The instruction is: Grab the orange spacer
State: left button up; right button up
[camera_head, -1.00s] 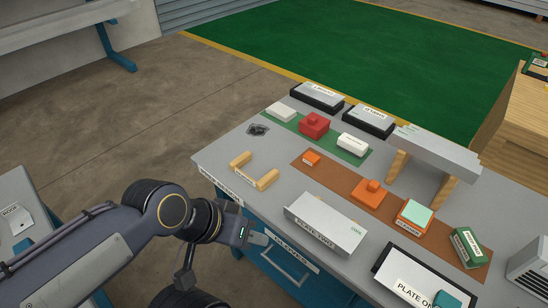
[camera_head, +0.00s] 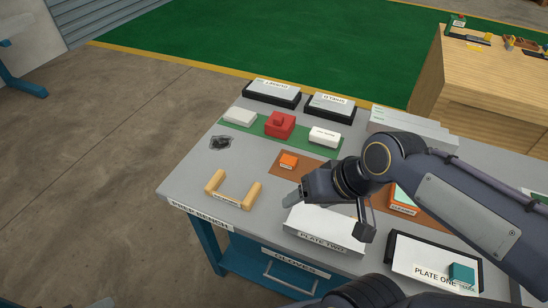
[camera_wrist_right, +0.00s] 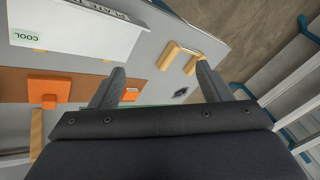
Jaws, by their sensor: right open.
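A small orange block (camera_head: 288,160), which I take as the orange spacer, sits on the brown mat (camera_head: 371,171) with a label too small to read. In the right wrist view its orange surface (camera_wrist_right: 130,95) shows beside the left finger, partly hidden by it. My right gripper (camera_head: 291,199) is above the bench, nearer the front than the block and apart from it. In the right wrist view my right gripper (camera_wrist_right: 158,80) is open, with nothing between its fingers. A larger orange block with a raised part (camera_wrist_right: 50,88) also shows there. My left gripper is not in view.
The Plate Two box (camera_head: 318,228) lies under and beside my right gripper. A wooden U-shaped piece (camera_head: 233,190) stands to the left. A red block (camera_head: 280,126) and white blocks sit on the green mat behind. My right arm covers part of the brown mat.

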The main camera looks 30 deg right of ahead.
jog(key=w+d+m+g+h, duration=0.1)
jog(key=w+d+m+g, duration=0.15)
jog(key=w, duration=0.65)
jog(key=m+g+h, duration=0.2)
jog(key=m+h, duration=0.1)
jog(key=m, duration=0.1)
send_near(289, 160)
jog(key=shift+s+a+f+t, duration=0.2)
jog(key=shift+s+f+t, duration=0.05)
jog(key=shift+s, duration=0.1)
jog(key=shift+m, duration=0.25)
jog(key=f, duration=0.5)
jog(key=w+f, duration=0.1)
jog(key=f, duration=0.2)
jog(key=shift+w+d, duration=0.1)
jog(key=shift+d, duration=0.25)
jog(key=c, duration=1.1)
jog(key=shift+r, duration=0.1)
